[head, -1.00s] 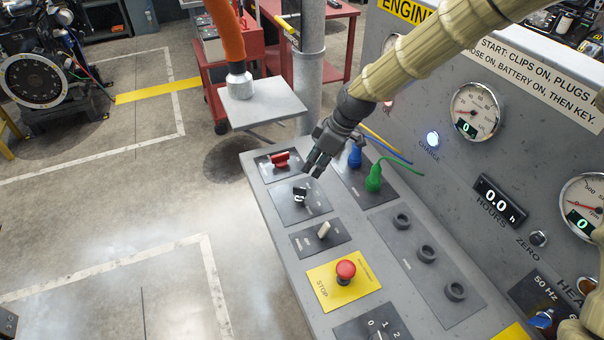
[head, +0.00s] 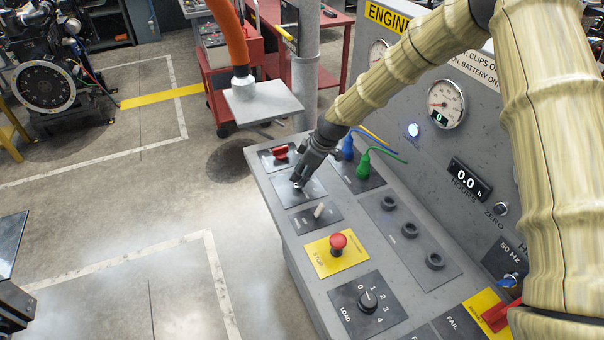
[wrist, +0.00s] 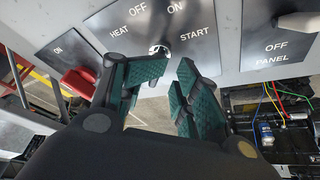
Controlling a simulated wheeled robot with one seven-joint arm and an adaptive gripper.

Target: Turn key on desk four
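The key switch plate (head: 314,189) lies on the sloped grey desk, second from its far end. In the wrist view the plate (wrist: 190,17) reads HEAT, OFF, ON and START. A round silver part of the key switch (wrist: 158,50) shows at its lower edge, partly covered by my left finger; the key's grip cannot be made out. My gripper (head: 298,181) is low over this plate. In the wrist view my gripper (wrist: 177,64) has its green-padded fingers apart, with a gap and nothing visibly held. I cannot tell whether a finger touches the key.
A red switch (head: 281,152) is just beyond the key plate. A pale PANEL toggle (head: 319,211) and a red stop button (head: 338,242) are nearer. Blue (head: 347,150) and green (head: 363,165) plugs with cables stand right of my gripper. The gauge panel (head: 400,150) rises at right.

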